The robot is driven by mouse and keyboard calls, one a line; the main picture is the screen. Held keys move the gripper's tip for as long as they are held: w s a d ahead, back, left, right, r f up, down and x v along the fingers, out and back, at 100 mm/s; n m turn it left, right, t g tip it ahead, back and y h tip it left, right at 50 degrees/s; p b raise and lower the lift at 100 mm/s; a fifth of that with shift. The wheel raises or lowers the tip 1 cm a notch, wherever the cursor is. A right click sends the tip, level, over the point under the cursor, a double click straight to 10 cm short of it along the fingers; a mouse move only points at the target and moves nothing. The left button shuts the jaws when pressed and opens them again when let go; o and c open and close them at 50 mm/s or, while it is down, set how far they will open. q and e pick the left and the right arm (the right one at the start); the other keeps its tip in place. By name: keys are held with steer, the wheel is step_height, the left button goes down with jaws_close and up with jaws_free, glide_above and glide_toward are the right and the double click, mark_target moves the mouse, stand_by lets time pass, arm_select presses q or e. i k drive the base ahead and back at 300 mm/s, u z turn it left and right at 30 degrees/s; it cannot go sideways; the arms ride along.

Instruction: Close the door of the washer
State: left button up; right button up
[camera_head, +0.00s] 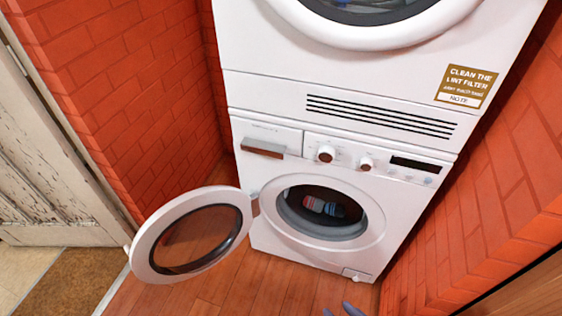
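The white washer (270,232) stands below a stacked white machine. Its round door (158,222) is swung wide open to the left, hinged at the left of the opening. The door has a white ring and a dark see-through pane. The round drum opening (322,212) is uncovered, with some red and blue-grey items inside. My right gripper (339,311) shows only as two grey fingertips at the bottom edge, apart from each other with nothing seen between them. It is in front of and below the washer, away from the door. My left gripper is not in view.
The upper machine (260,50) has a note label. Red brick walls (120,85) stand close on both sides. A worn white door (40,150) is at the far left. The wooden floor (215,285) in front of the washer is clear.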

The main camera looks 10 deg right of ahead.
mark_target(142, 251)
steer(key=u, duration=2)
steer(key=k, duration=0.65)
steer(key=z, duration=0.35)
steer(key=i, duration=1.45)
steer(key=z, duration=0.15)
